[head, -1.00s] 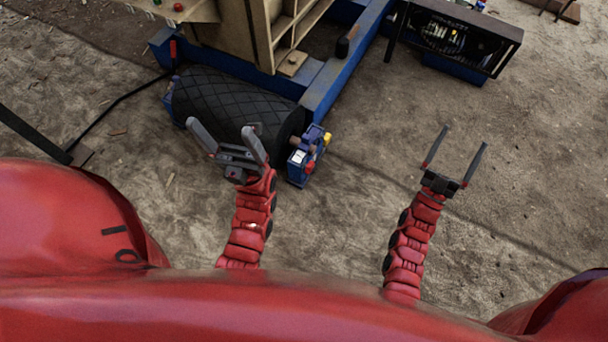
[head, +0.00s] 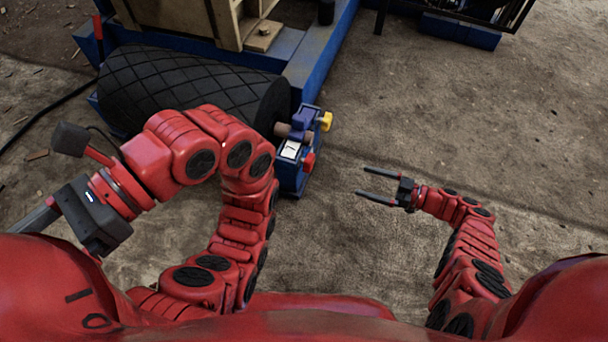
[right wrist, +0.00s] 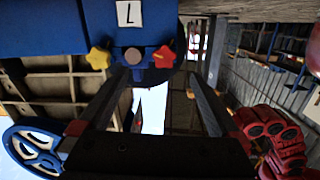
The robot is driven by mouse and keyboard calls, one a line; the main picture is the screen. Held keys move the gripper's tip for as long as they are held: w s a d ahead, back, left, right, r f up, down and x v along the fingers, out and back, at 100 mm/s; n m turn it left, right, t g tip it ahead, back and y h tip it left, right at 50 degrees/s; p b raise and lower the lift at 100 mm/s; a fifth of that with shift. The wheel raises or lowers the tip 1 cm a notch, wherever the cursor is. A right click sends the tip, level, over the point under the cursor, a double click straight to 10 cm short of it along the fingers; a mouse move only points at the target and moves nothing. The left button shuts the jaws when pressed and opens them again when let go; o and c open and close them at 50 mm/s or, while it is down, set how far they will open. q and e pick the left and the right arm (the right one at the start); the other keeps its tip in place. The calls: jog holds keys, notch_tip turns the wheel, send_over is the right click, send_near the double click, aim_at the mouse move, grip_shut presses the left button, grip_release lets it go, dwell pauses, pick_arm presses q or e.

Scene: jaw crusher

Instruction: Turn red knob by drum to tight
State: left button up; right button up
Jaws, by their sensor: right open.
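The red knob (head: 309,161) sits on the blue bracket (head: 292,172) at the right end of the black, diamond-patterned drum (head: 195,92). It also shows in the right wrist view as a red star knob (right wrist: 163,57), right of a yellow one. My right gripper (head: 362,182) is open and empty, to the right of the red knob and apart from it, its fingers pointing left. My left arm is bent back in front of the drum. My left gripper (head: 38,219) is at the left edge, partly hidden, so its jaws cannot be judged.
A yellow knob (head: 326,121) is on the same bracket, near the red one. A white label (head: 290,150) marked L is beside them. The blue frame beam (head: 320,58) runs up behind the drum.

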notch_tip(320, 180, up, 2)
jog(key=a+n+y, duration=0.1)
jog(key=a, duration=0.1)
send_near(312, 162)
jog(key=a, duration=0.2)
jog(key=x, duration=0.8)
jog(key=shift+w+r, duration=0.1)
jog(key=shift+w, duration=0.05)
pick_arm(q)
jog(key=shift+a+f+t, duration=0.45)
jog(key=shift+f+t, duration=0.05)
jog(key=shift+f, duration=0.1)
pick_arm(e)
jog(key=c, duration=1.4)
